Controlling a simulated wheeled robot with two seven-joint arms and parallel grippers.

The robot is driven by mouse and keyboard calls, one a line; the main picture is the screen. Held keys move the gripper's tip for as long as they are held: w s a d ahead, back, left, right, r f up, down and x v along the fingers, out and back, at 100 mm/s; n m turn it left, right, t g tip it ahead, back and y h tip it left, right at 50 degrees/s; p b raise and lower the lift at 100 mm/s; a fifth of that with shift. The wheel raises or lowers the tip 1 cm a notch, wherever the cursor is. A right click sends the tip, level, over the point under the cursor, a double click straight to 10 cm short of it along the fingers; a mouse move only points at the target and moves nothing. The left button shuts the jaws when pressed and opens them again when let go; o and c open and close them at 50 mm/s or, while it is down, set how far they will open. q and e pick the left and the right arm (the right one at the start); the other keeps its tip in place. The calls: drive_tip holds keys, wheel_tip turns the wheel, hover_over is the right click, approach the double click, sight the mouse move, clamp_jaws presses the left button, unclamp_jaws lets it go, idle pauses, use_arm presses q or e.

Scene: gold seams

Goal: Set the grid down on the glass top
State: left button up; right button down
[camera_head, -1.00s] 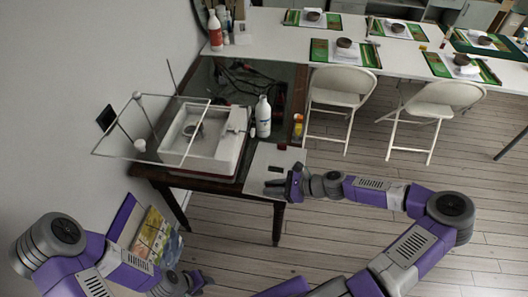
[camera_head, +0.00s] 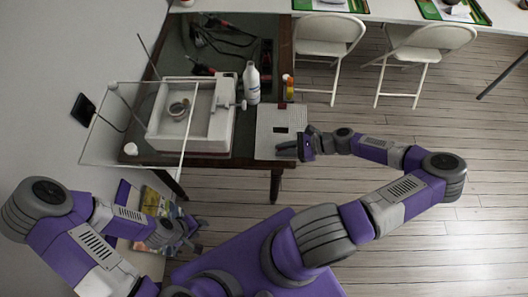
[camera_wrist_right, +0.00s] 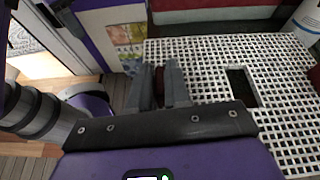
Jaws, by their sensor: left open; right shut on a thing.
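The grid (camera_head: 279,120) is a white perforated plate with a dark rectangular opening. It lies flat over the front right corner of the wood-edged table with the dark glass top (camera_head: 267,48). I cannot tell whether it touches the table. In the right wrist view the grid (camera_wrist_right: 205,65) fills the upper right. My right gripper (camera_head: 283,149) is shut on the grid's near edge; its fingertips (camera_wrist_right: 160,82) overlap that edge in the wrist view. My left gripper (camera_head: 195,234) is open and empty, low in front of the table.
A white basin (camera_head: 220,132) holding a small bowl stands on the table left of the grid. A white bottle (camera_head: 251,82) and an orange-yellow container (camera_head: 289,88) stand behind the grid. A thin wire frame (camera_head: 135,165) surrounds the left side. Folding chairs (camera_head: 325,40) stand behind.

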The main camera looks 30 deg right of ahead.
sight(270, 153)
drive_tip(key=w+a, duration=0.2)
drive_tip(key=a, duration=0.1)
drive_tip(key=w+a, duration=0.1)
drive_tip(key=a, duration=0.1)
drive_tip(key=shift+w+a+b, duration=0.2)
drive_tip(key=shift+a+b, duration=0.05)
drive_tip(key=shift+b, duration=0.15)
drive_tip(key=shift+w+f, duration=0.1)
drive_tip(key=shift+f, duration=0.05)
drive_tip(key=shift+f+b, duration=0.75)
drive_tip(key=shift+f, duration=0.85)
drive_tip(key=c, duration=1.1)
unclamp_jaws()
drive_tip(key=p+v, duration=0.3)
drive_tip(key=v, duration=0.9)
drive_tip(key=shift+r, duration=0.1)
